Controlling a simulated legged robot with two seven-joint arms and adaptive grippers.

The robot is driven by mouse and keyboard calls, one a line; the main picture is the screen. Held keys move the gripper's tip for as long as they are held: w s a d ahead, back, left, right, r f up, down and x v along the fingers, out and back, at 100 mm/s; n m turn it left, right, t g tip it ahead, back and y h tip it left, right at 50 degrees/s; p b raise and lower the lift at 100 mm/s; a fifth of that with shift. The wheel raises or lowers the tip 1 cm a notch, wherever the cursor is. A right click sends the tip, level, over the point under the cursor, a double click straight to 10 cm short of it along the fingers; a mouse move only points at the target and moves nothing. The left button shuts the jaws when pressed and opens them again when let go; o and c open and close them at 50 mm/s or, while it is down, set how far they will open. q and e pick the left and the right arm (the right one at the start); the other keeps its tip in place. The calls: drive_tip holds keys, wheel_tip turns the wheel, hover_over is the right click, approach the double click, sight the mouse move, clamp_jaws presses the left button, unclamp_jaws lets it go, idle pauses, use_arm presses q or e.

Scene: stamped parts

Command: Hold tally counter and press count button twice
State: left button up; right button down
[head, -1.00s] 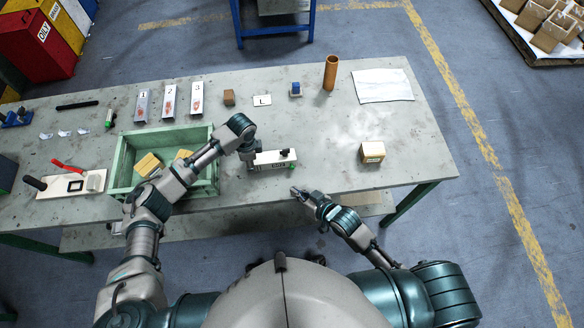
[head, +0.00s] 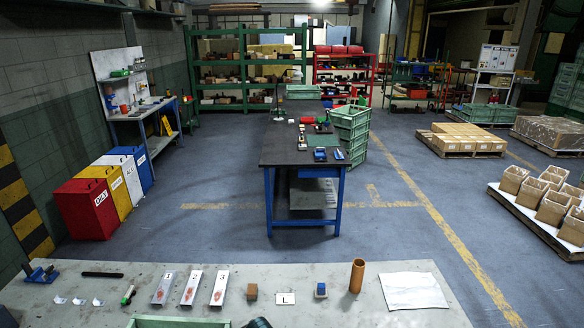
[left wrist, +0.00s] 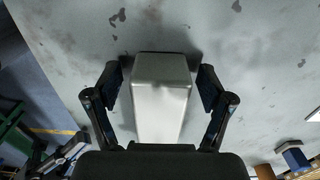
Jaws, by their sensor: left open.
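In the left wrist view, a pale grey-white block-shaped body, which looks like the tally counter (left wrist: 162,100), lies between the fingers of my left gripper (left wrist: 160,88). The fingers are open, with a gap on each side of the body. Its count button cannot be made out from this angle. A dark jointed shape at the lower left, apparently my right gripper (left wrist: 62,152), is near the table edge; its jaw state is unclear.
The near table (head: 345,280) holds three numbered metal parts (head: 190,287), a brown block (head: 252,291), a blue part (head: 320,290), an orange-brown tube (head: 356,275) and a white sheet (head: 412,290). A green tray (head: 180,322) is at the bottom edge.

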use_arm(q)
drive_tip(key=shift+r, duration=0.1)
wheel_tip(320, 180, up, 12)
drive_tip(key=shift+f, duration=0.15)
idle(0.5)
